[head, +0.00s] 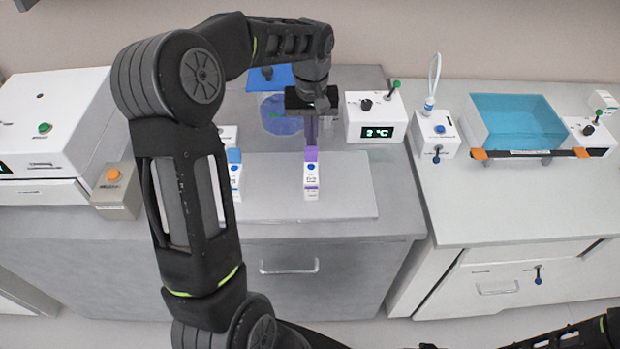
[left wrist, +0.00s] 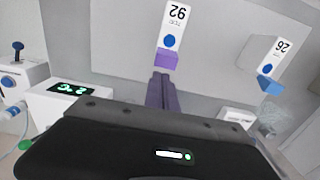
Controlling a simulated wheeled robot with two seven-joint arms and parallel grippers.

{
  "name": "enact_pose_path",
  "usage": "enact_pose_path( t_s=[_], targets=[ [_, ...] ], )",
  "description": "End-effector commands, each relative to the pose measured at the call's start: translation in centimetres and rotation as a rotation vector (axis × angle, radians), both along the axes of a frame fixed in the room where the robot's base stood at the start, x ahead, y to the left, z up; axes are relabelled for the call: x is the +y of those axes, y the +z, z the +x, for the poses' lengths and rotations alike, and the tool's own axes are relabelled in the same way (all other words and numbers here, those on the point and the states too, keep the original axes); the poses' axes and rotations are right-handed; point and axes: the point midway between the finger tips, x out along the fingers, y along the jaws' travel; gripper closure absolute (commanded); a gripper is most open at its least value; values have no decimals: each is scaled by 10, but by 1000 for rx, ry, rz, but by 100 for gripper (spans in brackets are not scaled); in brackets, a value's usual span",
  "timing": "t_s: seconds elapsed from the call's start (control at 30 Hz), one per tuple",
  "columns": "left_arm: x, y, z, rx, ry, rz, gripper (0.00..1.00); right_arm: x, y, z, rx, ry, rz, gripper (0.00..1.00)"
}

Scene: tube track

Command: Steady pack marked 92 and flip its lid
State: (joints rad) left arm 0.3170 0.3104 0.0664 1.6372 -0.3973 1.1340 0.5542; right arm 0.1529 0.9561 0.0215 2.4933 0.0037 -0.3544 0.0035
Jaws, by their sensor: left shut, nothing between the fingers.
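The pack (head: 311,182) with a purple lid (head: 311,154) stands on the grey plate in the head view. It also shows in the left wrist view (left wrist: 175,22), where its number appears to read 92. My left gripper (head: 311,143) is shut and empty, fingers pointing down just behind the purple lid. In the left wrist view its fingertips (left wrist: 162,76) sit close to the lid's edge; I cannot tell whether they touch. A second pack (left wrist: 275,55) with a blue lid and a number that looks like 26 stands left of it in the head view, partly behind my arm. My right gripper is out of view.
The grey plate (head: 345,200) has bare room right of the purple-lidded pack. A box with a green display (head: 376,119) stands behind right, and a blue container (head: 280,115) behind. A blue-topped tank (head: 517,122) stands at the right.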

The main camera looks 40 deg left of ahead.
Motion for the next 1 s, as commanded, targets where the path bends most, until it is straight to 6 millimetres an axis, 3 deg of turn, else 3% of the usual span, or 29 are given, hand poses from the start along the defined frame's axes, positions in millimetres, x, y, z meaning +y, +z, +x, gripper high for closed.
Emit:
enact_pose_path(
  t_s=[1.0],
  targets=[
    [-14,8,-20,1,0,-1,100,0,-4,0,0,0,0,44]
  ],
)
